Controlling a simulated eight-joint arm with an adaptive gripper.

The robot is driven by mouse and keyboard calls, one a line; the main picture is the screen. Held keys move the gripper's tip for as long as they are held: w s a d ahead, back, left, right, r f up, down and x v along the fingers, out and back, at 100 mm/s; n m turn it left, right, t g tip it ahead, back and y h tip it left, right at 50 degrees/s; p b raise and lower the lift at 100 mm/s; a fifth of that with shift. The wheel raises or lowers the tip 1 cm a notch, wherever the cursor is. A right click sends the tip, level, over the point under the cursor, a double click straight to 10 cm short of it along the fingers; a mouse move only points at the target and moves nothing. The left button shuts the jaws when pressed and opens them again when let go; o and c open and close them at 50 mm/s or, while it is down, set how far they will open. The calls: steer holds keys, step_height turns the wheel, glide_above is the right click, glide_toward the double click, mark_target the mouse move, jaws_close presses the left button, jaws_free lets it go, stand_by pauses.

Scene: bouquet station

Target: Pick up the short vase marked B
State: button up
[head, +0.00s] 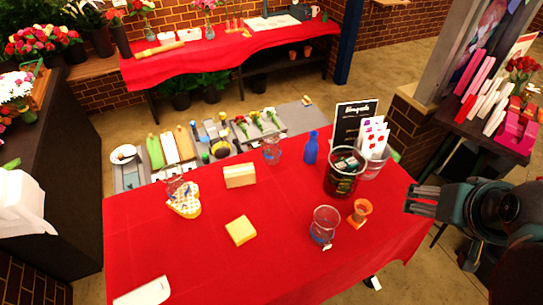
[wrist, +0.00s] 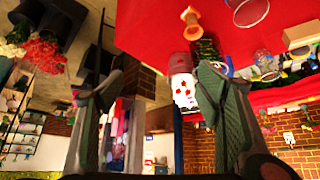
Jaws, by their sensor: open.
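Several clear glass vases stand on the red-covered table. One (head: 325,224) is at the front right with a small white tag at its base. Another (head: 271,150) is at the back, and a third (head: 176,187) at the left, partly behind a yellow-and-white patterned item. I cannot read a letter B on any of them. My gripper (head: 409,201) is open and empty off the table's right edge, apart from the vases. In the wrist view, nothing is between its fingers (wrist: 158,82), and a glass vase (wrist: 248,12) shows at the top, cut by the frame.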

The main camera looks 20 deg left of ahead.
steer(key=w+a+r+g, duration=0.1)
steer(key=w+a+r, duration=0.6)
steer(key=w, duration=0.3)
steer(key=m+g+h+b, duration=0.1)
steer(key=m+g+b, duration=0.1)
steer(key=m+b, duration=0.15)
glide_above(269, 137)
steer(key=s+d, duration=0.2)
steer(key=s, duration=0.1)
step_height(269, 137, down, 5)
steer(key=f, duration=2.3)
steer(key=shift+s+a+f+p, duration=0.1)
steer(key=shift+a+f+p, duration=0.2)
steer(key=shift+a+f, duration=0.1)
steer(key=shift+f, duration=0.4)
